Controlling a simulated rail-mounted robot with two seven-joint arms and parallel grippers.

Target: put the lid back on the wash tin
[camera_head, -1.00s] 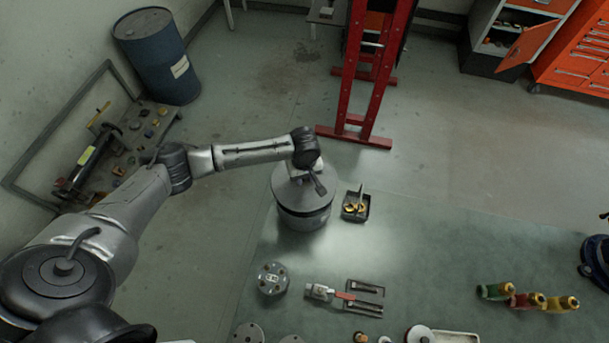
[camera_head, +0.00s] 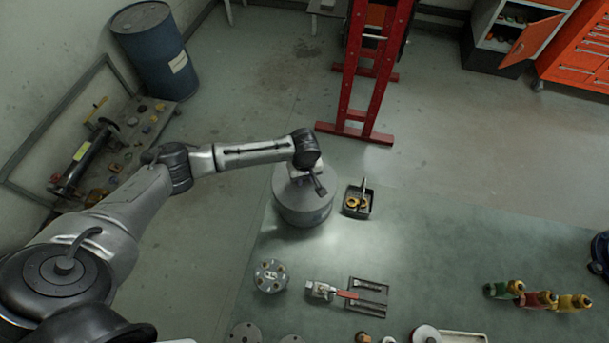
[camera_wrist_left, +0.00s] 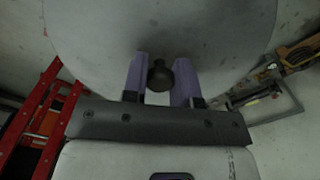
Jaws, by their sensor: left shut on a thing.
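The wash tin (camera_head: 305,217) is a round grey drum standing at the far left corner of the green work surface. Its grey lid (camera_head: 286,193) lies over the top, with no dark gap showing at the rim in the head view. The lid also fills the upper part of the left wrist view (camera_wrist_left: 95,45), where its dark round knob (camera_wrist_left: 160,75) sits between my fingers. My left gripper (camera_wrist_left: 160,85) is shut on the lid's knob. In the head view my left wrist hides part of the lid. My right gripper is not in view.
A small black tray (camera_head: 357,202) with brass parts stands close to the right of the tin. A red frame (camera_head: 365,80) stands behind. The middle right surface is clear.

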